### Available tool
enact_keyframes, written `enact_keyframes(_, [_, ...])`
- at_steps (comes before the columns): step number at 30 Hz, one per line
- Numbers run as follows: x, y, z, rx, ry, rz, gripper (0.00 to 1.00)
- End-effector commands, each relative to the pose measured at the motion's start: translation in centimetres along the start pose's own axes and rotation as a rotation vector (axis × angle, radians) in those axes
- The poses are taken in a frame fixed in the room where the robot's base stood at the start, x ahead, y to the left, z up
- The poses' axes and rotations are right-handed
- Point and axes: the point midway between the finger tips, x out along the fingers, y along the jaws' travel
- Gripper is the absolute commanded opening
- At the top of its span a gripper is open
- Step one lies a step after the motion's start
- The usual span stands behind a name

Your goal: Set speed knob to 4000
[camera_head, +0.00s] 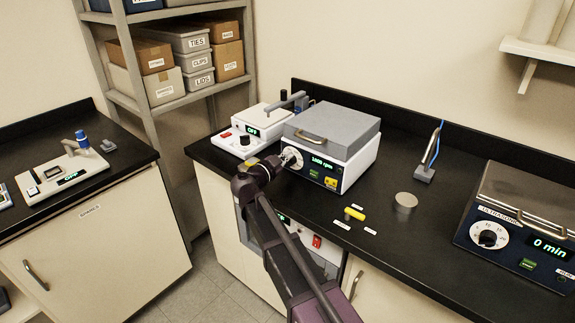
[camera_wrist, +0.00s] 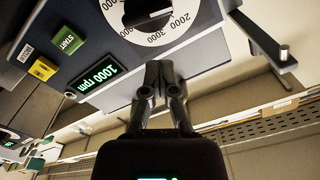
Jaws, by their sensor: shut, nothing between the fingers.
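The speed knob (camera_wrist: 148,14) is a dark knob at the top edge of the wrist view, partly cut off. It is ringed by a white dial (camera_wrist: 178,36) marked 1000, 2000 and 3000. Beside it a green display (camera_wrist: 97,78) reads 1000 rpm; the display (camera_head: 322,163) also shows in the head view on the grey-lidded machine (camera_head: 335,128). My gripper (camera_wrist: 160,66) is shut and empty, its fingertips close together near the dial's rim, not around the knob. In the head view my gripper (camera_head: 288,160) hides part of the dial; contact cannot be told.
A white device reading OFF (camera_head: 252,128) stands to the left. An ultrasonic bath (camera_head: 515,235) stands at right. A yellow object (camera_head: 355,213) and small labels lie on the counter.

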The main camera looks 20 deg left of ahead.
Motion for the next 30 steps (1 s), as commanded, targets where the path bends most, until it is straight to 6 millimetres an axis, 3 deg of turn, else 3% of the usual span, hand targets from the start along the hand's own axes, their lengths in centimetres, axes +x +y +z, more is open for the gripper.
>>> enact_keyframes(9, [0.0, 1.3, -0.3, 0.217, 0.000, 0.000, 0.00])
enact_keyframes(22, [0.0, 1.4, -0.3, 0.241, 0.000, 0.000, 0.00])
enact_keyframes(24, [0.0, 1.4, -0.3, 0.241, 0.000, 0.000, 0.17])
enact_keyframes(30, [0.0, 1.4, -0.3, 0.240, 0.000, 0.000, 0.17])
